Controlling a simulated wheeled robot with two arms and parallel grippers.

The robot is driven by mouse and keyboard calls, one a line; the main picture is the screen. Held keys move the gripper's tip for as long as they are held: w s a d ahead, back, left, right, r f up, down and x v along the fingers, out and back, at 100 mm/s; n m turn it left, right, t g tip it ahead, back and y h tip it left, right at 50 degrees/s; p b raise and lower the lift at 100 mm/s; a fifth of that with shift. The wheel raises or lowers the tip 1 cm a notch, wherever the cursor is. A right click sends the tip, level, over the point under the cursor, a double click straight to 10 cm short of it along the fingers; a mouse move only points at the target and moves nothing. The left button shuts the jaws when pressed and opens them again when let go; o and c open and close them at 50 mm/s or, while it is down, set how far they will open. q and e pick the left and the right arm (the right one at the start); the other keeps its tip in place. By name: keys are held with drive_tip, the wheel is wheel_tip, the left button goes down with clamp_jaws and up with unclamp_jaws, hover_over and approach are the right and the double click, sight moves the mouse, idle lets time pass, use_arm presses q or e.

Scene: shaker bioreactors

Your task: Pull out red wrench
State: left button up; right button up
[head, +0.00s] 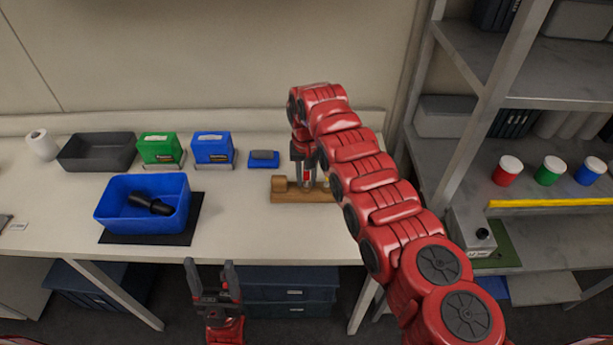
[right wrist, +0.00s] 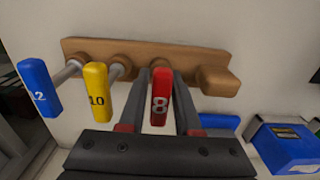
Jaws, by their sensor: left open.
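The red wrench (right wrist: 161,97), marked 8, hangs on a wooden rack (right wrist: 223,83) in the right wrist view. My right gripper (right wrist: 162,82) has one finger on each side of its red handle; I cannot tell whether the fingers press on it. A yellow wrench (right wrist: 96,91), marked 10, and a blue wrench (right wrist: 38,88), marked 12, hang beside it. In the head view, the right gripper (head: 304,178) points down at the rack (head: 290,196) on the bench. My left gripper (head: 209,279) is open and empty in front of the bench.
On the bench (head: 240,228) stand a blue bin (head: 118,213) with dark items, a grey tray (head: 85,158), a green box (head: 158,148), a blue box (head: 211,148) and a small blue block (head: 263,159). A shelf unit (head: 455,180) stands on the right.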

clamp_jaws()
drive_tip(key=shift+r, duration=0.25)
drive_tip(key=shift+r, duration=0.45)
drive_tip(key=shift+r, duration=0.2)
drive_tip(key=shift+r, duration=0.5)
drive_tip(key=shift+r, duration=0.15)
drive_tip(key=shift+r, duration=1.35)
